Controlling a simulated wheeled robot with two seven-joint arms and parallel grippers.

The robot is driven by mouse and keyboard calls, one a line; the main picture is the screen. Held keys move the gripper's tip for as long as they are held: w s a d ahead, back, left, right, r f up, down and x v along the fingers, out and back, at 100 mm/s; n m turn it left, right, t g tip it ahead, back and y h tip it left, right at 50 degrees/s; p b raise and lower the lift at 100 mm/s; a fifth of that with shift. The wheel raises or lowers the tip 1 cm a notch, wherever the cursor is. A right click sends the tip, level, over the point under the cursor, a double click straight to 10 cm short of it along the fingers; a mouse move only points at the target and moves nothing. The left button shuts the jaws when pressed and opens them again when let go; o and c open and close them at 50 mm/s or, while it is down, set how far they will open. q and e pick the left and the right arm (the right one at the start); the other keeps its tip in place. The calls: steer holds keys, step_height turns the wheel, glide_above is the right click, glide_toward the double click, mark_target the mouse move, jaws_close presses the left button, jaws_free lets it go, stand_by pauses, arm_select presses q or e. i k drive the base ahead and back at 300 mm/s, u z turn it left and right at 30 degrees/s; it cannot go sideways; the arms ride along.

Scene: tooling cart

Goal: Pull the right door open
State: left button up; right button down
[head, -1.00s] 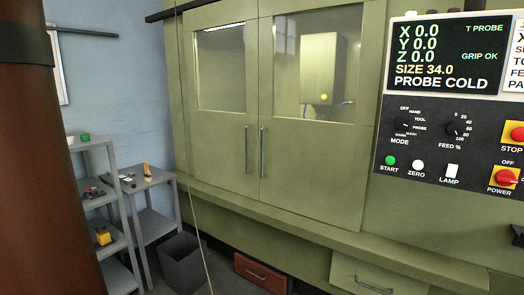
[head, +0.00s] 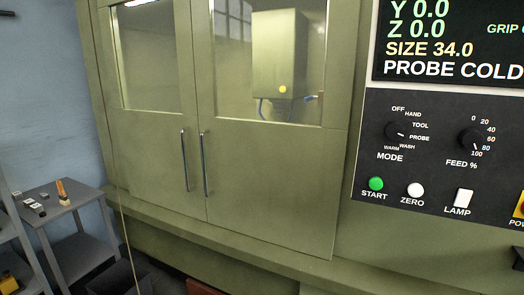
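The right door (head: 270,150) is a green panel with a window in its upper part. It stands shut beside the left door (head: 153,140), which also has a window. The right door's handle (head: 204,163) is a vertical metal bar near its left edge. The left door's handle (head: 184,160) is a similar bar close beside it. Through the right window a pale green box (head: 280,52) with a yellow dot shows inside the machine. Neither of my grippers is in the head view.
A control panel (head: 437,158) with knobs and buttons stands to the right of the doors. A ledge (head: 245,252) runs below them. A small grey table (head: 66,204) with small items stands at the left, near a dark bin (head: 120,278). A thin cord hangs in front at left.

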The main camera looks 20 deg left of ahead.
mark_target(276, 182)
steer(key=z, duration=0.05)
steer(key=i, duration=1.45)
steer(key=u, duration=0.3)
